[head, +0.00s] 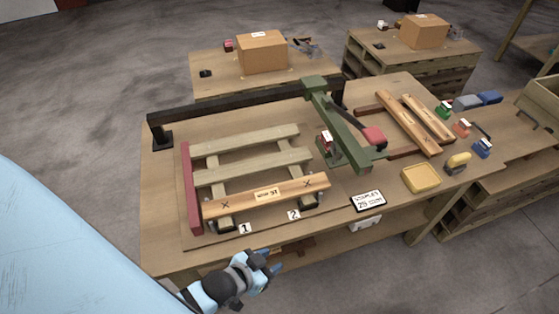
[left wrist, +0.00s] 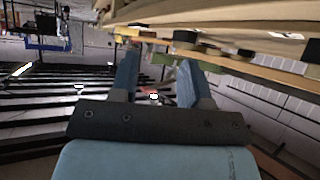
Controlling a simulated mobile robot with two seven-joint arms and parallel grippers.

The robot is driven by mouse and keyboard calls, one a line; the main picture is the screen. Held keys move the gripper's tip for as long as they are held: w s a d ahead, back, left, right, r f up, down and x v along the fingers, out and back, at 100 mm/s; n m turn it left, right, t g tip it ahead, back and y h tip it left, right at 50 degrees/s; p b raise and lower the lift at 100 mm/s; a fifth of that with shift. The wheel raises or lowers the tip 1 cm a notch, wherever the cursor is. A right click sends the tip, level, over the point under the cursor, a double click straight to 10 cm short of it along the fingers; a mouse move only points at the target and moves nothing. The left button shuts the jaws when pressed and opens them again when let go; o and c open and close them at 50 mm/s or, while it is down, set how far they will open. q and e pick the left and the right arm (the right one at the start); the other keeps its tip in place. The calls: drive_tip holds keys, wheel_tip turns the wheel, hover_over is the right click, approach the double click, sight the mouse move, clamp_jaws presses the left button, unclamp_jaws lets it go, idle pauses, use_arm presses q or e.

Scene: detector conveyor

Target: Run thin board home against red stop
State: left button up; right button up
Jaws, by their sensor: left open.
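A thin orange-brown board (head: 267,196) with X marks and a paper label lies across the front of a slatted wooden frame (head: 250,153). The red stop (head: 191,190) is an upright strip along the frame's left side. The board's left end is close beside the stop; I cannot tell whether they touch. My left gripper (head: 276,262) is open and empty, in front of the bench's front edge and below the board. Its two blue fingers (left wrist: 158,80) stand apart in the left wrist view, with nothing between them. My right gripper is not in view.
A green arm (head: 335,125) on a black rail (head: 235,101) stands over the bench right of the frame. A staples sign (head: 368,201), a yellow tray (head: 421,178) and more boards (head: 415,122) lie to the right. The bench edge overhangs a lower shelf.

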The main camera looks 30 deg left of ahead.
use_arm(q)
drive_tip(key=shift+s+a, duration=0.1)
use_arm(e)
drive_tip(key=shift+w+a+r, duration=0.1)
